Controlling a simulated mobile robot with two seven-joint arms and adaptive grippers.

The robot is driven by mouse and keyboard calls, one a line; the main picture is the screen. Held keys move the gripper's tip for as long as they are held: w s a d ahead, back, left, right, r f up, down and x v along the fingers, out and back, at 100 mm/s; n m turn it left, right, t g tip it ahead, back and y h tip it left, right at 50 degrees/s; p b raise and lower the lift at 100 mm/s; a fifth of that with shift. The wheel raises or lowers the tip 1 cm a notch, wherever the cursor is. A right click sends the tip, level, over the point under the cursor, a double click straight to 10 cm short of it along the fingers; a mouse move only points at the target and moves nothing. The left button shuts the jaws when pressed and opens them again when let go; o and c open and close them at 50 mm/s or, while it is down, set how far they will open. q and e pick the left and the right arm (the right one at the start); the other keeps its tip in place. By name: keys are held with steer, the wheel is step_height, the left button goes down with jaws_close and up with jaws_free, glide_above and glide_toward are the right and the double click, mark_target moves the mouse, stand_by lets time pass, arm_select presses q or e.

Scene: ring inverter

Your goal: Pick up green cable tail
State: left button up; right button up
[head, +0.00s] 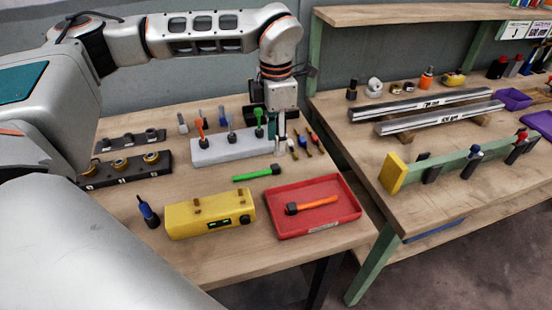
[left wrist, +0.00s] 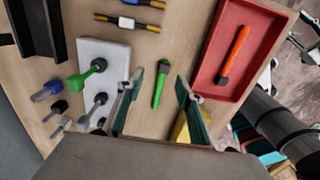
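The green cable tail (head: 257,173) with a dark end lies flat on the left table, between the white block and the red tray. It also shows in the left wrist view (left wrist: 160,83). My left gripper (head: 287,149) points down above the table, behind and right of the tail in the head view. In the left wrist view its two fingers (left wrist: 156,105) are spread apart and empty. The tail appears in the gap between them, apart from both.
The red tray (head: 345,212) holds an orange tail (head: 310,208). A yellow box (head: 185,219) stands in front. Several thin coloured pieces (head: 307,142) lie right of the gripper.

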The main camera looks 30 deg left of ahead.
mark_target(276, 166)
arm_select(q)
steer(key=shift+s+f, duration=0.15)
steer(key=shift+f, duration=0.55)
steer(key=shift+s+f, duration=0.15)
steer(key=shift+f, duration=0.55)
steer(key=f, duration=0.4)
steer(key=shift+s+d+f, duration=0.2)
steer(key=shift+d+f, duration=0.1)
steer(key=shift+f, duration=0.1)
steer(key=shift+c, duration=0.3)
jaws_close()
